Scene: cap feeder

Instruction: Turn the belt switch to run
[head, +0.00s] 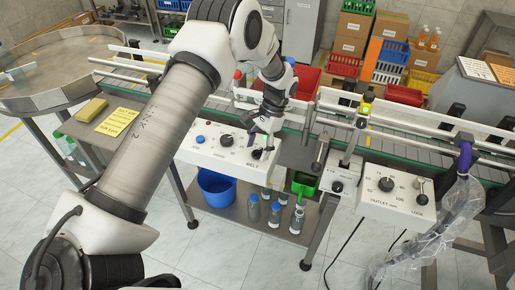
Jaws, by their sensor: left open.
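The white control panel (190,150) stands in front of the conveyor, with a blue button (200,139), a dial (226,141) and the label BELT near its right end. The belt switch (257,154) is a small dark knob by that label, partly hidden by my gripper. My left gripper (262,143) points down over the right end of the panel, with its open fingers close to the switch. I cannot tell whether they touch it. The switch's exact setting is too small to read. My right gripper is not in view.
The conveyor (400,158) with its rails runs behind the panel. A second panel (397,196) marked OUTLET stands to the right. A yellow note (118,121) and a sponge-like block (91,110) lie left. Bottles and a blue bucket (216,190) are on the shelf below.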

